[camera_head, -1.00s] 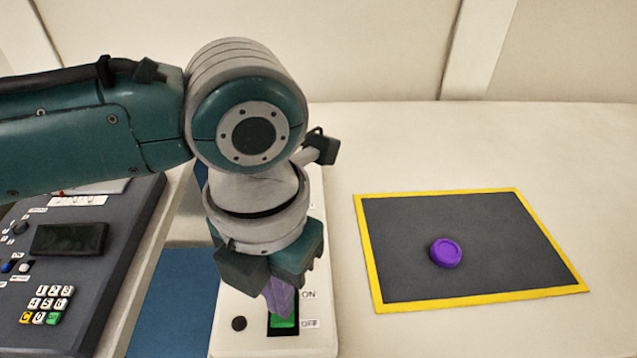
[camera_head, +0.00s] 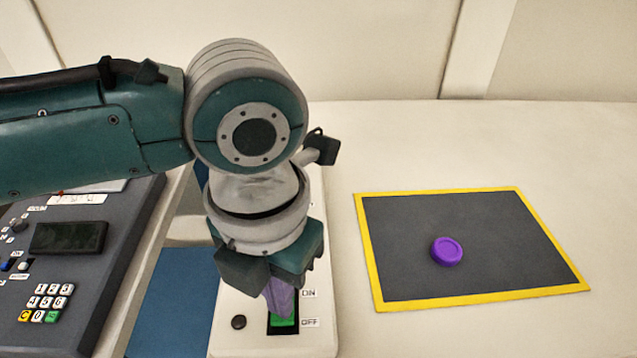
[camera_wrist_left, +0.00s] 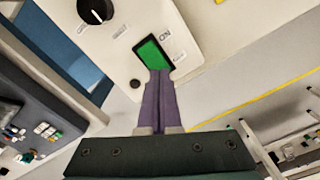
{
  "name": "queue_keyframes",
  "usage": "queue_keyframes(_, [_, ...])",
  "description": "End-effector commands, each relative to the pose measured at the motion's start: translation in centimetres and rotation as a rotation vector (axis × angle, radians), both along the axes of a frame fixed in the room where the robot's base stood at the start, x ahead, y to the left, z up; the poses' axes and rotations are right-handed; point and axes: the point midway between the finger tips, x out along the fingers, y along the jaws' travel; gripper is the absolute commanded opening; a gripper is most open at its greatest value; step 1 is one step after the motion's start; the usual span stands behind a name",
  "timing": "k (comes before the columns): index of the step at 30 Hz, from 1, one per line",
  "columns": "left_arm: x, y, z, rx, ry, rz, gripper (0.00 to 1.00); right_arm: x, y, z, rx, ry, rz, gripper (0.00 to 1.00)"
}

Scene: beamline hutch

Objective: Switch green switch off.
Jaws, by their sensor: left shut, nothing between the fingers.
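The green switch (camera_head: 284,321) sits in a dark frame on a pale panel (camera_head: 232,345), beside ON and OFF labels. It also shows in the left wrist view (camera_wrist_left: 150,54), where its far part is uncovered. My left gripper (camera_head: 283,312) points down over the switch with its purple fingers shut and empty. In the left wrist view the fingertips (camera_wrist_left: 159,73) are at the switch's near end, by the OFF side; whether they press on it I cannot tell. The gripper hides part of the switch in the head view. My right gripper is not in view.
A dark keypad console (camera_head: 90,262) stands at the left. A dark mat with a yellow border (camera_head: 375,285) lies at the right with a purple disc (camera_head: 447,251) on it. A black knob (camera_wrist_left: 95,10) sits on the switch panel. The white table is clear around the mat.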

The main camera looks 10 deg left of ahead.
Motion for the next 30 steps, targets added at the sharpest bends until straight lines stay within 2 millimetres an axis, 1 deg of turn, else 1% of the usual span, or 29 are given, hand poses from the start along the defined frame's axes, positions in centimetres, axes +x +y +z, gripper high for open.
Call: queue_keyframes(30, [0.0,0.0,-1.6,0.000,0.000,0.000,0.00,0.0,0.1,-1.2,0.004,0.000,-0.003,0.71])
